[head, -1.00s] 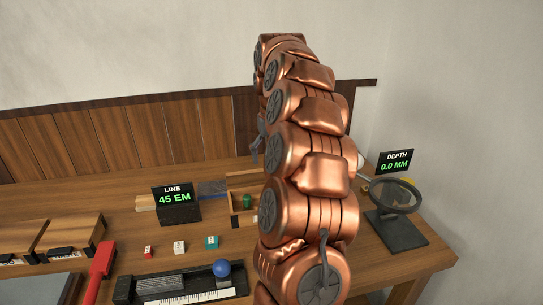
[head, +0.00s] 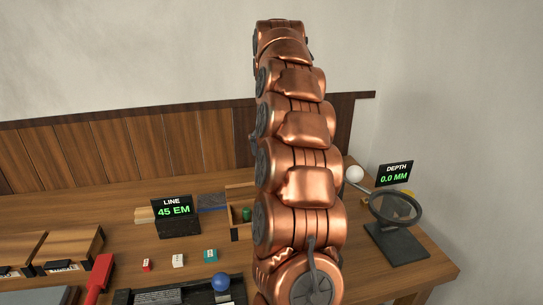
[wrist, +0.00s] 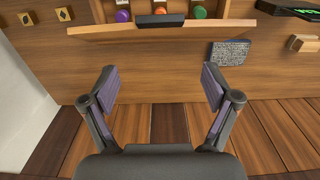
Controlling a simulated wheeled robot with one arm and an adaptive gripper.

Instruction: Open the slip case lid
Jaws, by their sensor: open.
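Two flat wooden cases with dark labelled fronts stand at the left in the head view, a left one (head: 20,250) and a right one (head: 68,245). Both look closed, and their labels are too small to read, so I cannot tell which is the slip case. My gripper (wrist: 158,75) is open and empty in the wrist view, its two fingers spread wide above the table near the back wall. It is hidden behind my arm in the head view. Neither flat case is recognisable in the wrist view.
An open wooden compartment box (wrist: 250,20) with coloured spools and a dark handle (wrist: 160,21) lies near my gripper. A grey slab (wrist: 230,53) is beside it. The LINE display (head: 176,216), red bar (head: 98,278), blue ball (head: 220,281) and magnifier (head: 396,230) stand on the table.

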